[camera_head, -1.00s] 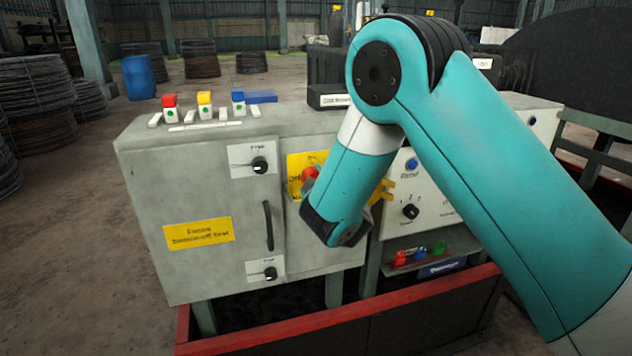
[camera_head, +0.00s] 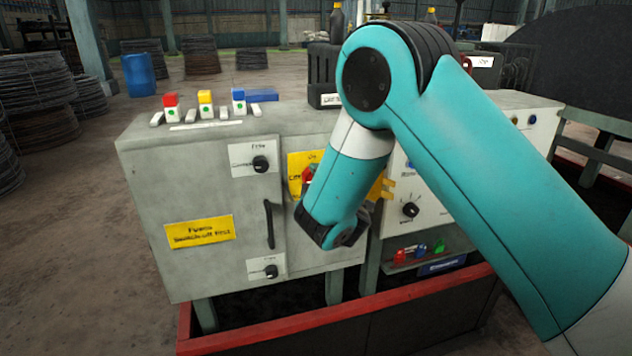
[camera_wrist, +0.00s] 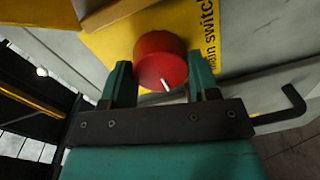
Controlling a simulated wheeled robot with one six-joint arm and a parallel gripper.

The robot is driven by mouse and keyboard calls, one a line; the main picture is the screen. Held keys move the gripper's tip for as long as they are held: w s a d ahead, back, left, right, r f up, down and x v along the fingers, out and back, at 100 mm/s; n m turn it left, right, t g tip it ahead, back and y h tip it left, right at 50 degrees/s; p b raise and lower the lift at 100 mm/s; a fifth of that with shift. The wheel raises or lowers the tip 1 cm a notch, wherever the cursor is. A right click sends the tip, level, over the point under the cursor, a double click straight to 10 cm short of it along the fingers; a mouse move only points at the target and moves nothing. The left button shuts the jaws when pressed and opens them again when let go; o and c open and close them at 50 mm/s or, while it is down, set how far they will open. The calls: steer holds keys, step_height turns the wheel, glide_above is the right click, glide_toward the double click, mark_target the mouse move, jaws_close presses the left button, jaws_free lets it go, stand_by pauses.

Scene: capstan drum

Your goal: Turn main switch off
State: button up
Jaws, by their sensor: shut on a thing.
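The main switch is a red round knob (camera_wrist: 160,60) with a white pointer mark, on a yellow plate (camera_wrist: 205,25) lettered "main switch". In the wrist view my gripper (camera_wrist: 160,80) has its two teal fingers on either side of the knob, shut on it. In the head view the knob (camera_head: 308,175) shows only as a small bit of red, mostly hidden behind my arm. The yellow plate (camera_head: 297,162) is partly covered too, and its lettering is only partly readable.
The grey cabinet (camera_head: 185,270) has a black door handle (camera_head: 268,224), an upper black selector (camera_head: 261,164) and a lower one (camera_head: 271,271). A control panel (camera_head: 430,190) stands to the right. Red, yellow and blue blocks (camera_head: 205,103) sit on top. A red-edged frame (camera_head: 330,318) runs below.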

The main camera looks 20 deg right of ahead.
steer(key=o, duration=0.9)
steer(key=s+b, duration=0.5)
steer(key=b, duration=0.1)
steer(key=s+b, duration=0.6)
steer(key=s+r+b, duration=0.1)
steer(key=s+b, duration=0.5)
steer(key=shift+s, duration=0.25)
